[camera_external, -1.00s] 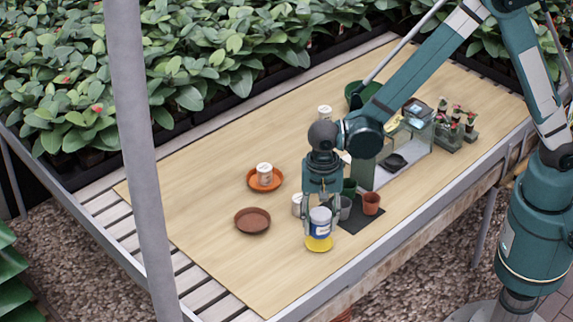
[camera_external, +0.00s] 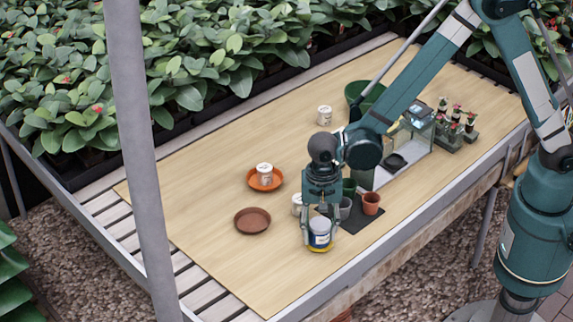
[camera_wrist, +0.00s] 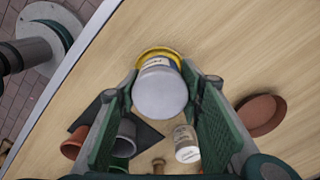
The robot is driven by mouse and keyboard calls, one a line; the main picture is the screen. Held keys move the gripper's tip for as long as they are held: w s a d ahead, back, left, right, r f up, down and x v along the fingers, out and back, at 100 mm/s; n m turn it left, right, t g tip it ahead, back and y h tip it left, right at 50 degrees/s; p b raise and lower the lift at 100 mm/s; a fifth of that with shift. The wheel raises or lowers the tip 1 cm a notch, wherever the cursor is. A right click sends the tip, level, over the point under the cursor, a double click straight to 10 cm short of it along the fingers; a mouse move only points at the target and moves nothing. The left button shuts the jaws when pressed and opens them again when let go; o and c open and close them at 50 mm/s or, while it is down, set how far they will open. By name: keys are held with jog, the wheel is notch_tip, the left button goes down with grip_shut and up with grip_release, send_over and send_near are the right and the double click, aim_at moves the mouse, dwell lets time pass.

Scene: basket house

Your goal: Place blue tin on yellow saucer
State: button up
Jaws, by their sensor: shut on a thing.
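The blue tin (camera_external: 319,235), with a white band and a grey lid, is upright between the fingers of my gripper (camera_external: 320,230). My gripper is shut on it. The yellow saucer (camera_external: 321,249) lies directly below the tin, mostly hidden by it, with only its front rim showing. In the wrist view the tin's grey lid (camera_wrist: 160,92) covers most of the saucer, whose yellow rim (camera_wrist: 158,52) shows around the far side. The tin looks to be on the saucer or very close above it; I cannot tell if they touch.
A white tin (camera_external: 297,204) stands close behind my gripper. A brown saucer (camera_external: 252,220) is to the left, and an orange saucer (camera_external: 277,181) holds another white tin (camera_external: 264,172). Pots (camera_external: 371,203) stand on a dark mat to the right. The table's front left is clear.

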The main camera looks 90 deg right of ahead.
aim_at(320, 223)
jog(key=shift+f, duration=0.1)
jog(key=o, duration=0.5)
jog(key=shift+f, duration=0.1)
jog(key=o, duration=0.4)
jog(key=shift+o, duration=0.2)
jog(key=shift+r, duration=0.2)
notch_tip(320, 223, up, 12)
jog(key=shift+r+p, duration=0.1)
jog(key=shift+p, duration=0.9)
